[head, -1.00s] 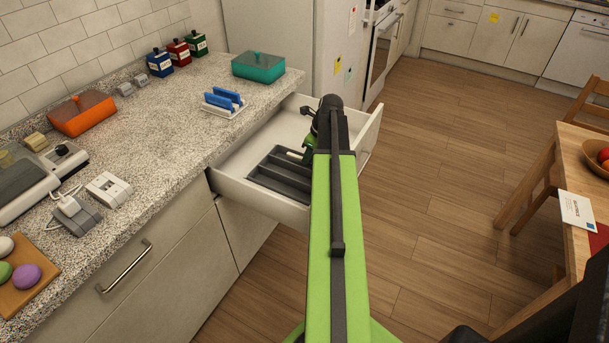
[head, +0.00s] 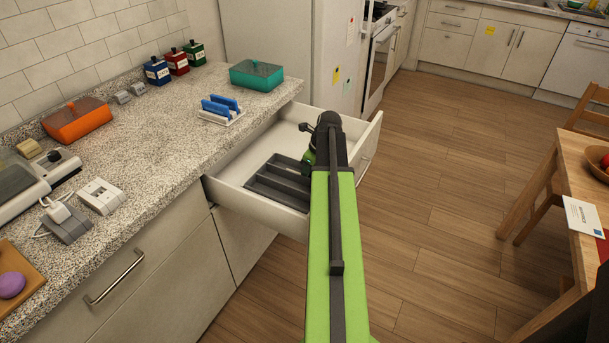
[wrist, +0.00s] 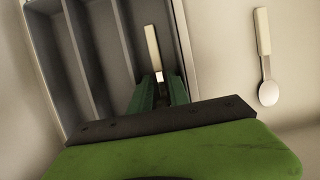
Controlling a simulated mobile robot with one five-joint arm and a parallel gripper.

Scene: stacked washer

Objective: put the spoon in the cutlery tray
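The dark grey cutlery tray (head: 278,180) lies in the open white drawer; its long compartments show in the wrist view (wrist: 74,55). A piece with a cream handle (wrist: 152,48) shows over the tray's right compartment. Its other end meets the gap between my fingers, and its full shape is hidden. A spoon with a cream handle and pale bowl (wrist: 266,60) lies on the drawer floor, right of the tray and apart from it. My gripper (wrist: 160,88) is low at the tray; its green fingers have a narrow gap. I cannot tell whether they grip the cream-handled piece.
The drawer's front (head: 366,140) and side wall (head: 255,204) stand around the tray. The counter (head: 160,135) beside it holds a teal box (head: 256,76) and a blue-and-white holder (head: 221,109). A wooden table (head: 567,180) stands at right. Floor between is open.

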